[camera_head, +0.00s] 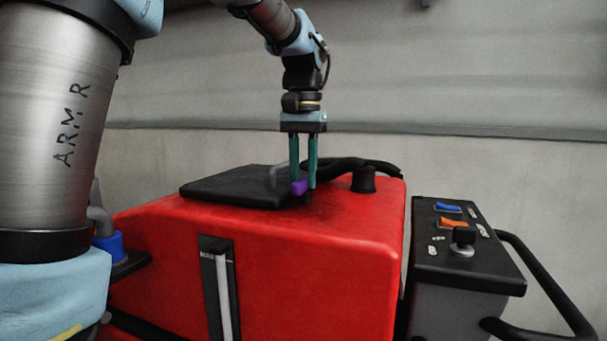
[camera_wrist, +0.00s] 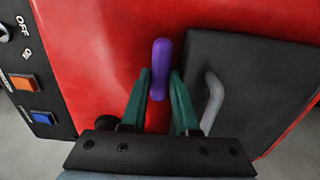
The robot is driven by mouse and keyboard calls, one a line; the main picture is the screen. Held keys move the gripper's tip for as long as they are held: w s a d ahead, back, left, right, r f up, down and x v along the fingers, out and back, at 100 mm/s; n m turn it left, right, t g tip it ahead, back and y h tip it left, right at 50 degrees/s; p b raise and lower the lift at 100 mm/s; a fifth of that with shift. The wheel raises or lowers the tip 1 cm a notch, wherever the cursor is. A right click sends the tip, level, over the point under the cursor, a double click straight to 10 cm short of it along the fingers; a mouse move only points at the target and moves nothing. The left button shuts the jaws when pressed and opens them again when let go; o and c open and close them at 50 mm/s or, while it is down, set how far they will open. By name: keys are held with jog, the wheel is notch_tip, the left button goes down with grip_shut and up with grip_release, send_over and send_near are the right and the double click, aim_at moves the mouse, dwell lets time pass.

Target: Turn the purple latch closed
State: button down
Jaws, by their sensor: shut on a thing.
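The purple latch (camera_head: 299,187) is on top of the red tank (camera_head: 330,235), beside the right edge of the black lid (camera_head: 235,188). My gripper (camera_head: 303,183) points straight down at it, with its green fingers on either side of the latch. In the wrist view the purple latch (camera_wrist: 160,66) lies lengthwise between the fingertips of my gripper (camera_wrist: 159,84), which are shut on its near part. The latch lies apart from the black lid (camera_wrist: 240,80) there, with red tank surface between them. The latch's pivot is hidden.
A grey handle (camera_wrist: 213,100) stands on the lid. A black hose (camera_head: 350,165) and its round fitting (camera_head: 364,180) are behind and right of the gripper. A control panel (camera_head: 462,240) with blue and orange switches and a black handlebar (camera_head: 550,290) is at the right.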

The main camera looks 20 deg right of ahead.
jog(key=m+p, duration=0.1)
jog(key=m, duration=0.1)
jog(key=m+p, duration=0.1)
jog(key=m, duration=0.1)
jog(key=shift+w+a+r, duration=0.15)
jog(key=shift+w, duration=0.05)
jog(key=m+p, duration=0.2)
jog(key=m, duration=0.3)
jog(key=shift+w+p, duration=0.3)
jog(key=shift+p, duration=0.1)
jog(key=m+p, duration=0.2)
jog(key=m, duration=0.3)
jog(key=shift+w, duration=0.2)
jog(key=shift+w+d+m+p, duration=0.1)
jog(key=shift+m+p, duration=0.35)
jog(key=shift+m, duration=0.55)
jog(key=shift+w+d+m+p, duration=0.1)
jog(key=shift+m+p, duration=0.35)
jog(key=shift+m, duration=0.55)
jog(key=c, duration=0.7)
grip_release()
jog(key=shift+o, duration=0.2)
